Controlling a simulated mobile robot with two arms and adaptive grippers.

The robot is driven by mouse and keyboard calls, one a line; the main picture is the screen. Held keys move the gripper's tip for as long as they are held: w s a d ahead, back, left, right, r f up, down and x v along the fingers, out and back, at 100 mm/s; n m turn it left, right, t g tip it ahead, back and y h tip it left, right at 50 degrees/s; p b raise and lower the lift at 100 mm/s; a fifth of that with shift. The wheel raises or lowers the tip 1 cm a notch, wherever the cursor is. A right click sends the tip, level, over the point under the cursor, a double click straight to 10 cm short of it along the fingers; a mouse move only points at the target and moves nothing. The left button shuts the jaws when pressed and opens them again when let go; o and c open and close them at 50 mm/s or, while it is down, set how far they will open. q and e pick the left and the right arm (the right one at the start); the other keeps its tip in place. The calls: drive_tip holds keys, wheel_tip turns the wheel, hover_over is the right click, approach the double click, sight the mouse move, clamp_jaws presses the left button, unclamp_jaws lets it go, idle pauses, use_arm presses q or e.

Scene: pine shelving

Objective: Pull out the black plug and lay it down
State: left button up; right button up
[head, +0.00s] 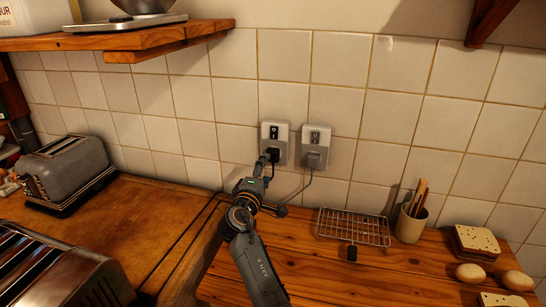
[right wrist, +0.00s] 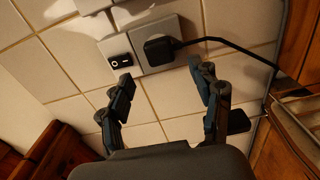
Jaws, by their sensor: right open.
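The black plug (head: 271,153) sits in the left wall socket (head: 274,132), below its black switch. It also shows in the right wrist view (right wrist: 158,50), with its black cable (right wrist: 215,40) running off to the right. My right gripper (head: 265,164) is just in front of that socket and partly covers the plug in the head view. In the right wrist view the gripper (right wrist: 165,72) has its fingers spread, with the plug beyond and between the tips, not gripped. My left gripper is not in view.
A second socket (head: 316,136) with a grey plug (head: 314,158) is close on the right. A wire rack (head: 353,228), a utensil pot (head: 410,224) and eggs (head: 470,273) stand on the right counter. A grey toaster (head: 68,172) is at left. The wooden counter (head: 150,215) between is clear.

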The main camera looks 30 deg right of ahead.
sight(272, 157)
drive_tip(key=x, duration=0.2)
drive_tip(key=shift+w+d, duration=0.2)
drive_tip(key=shift+d, duration=0.1)
drive_tip(key=b+x, duration=0.1)
drive_tip(key=x, duration=0.2)
drive_tip(key=shift+w+d+f+b, duration=0.1)
drive_tip(key=shift+b, duration=0.3)
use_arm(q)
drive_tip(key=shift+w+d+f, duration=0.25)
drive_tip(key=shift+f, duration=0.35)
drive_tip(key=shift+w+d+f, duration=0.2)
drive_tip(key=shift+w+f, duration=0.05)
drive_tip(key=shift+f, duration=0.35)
use_arm(e)
drive_tip(key=shift+w+d, duration=0.45)
drive_tip(key=shift+d, duration=0.05)
use_arm(q)
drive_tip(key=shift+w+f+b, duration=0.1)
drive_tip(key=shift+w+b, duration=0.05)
drive_tip(key=shift+b, duration=0.2)
use_arm(e)
clamp_jaws()
drive_tip(key=shift+a, duration=0.1)
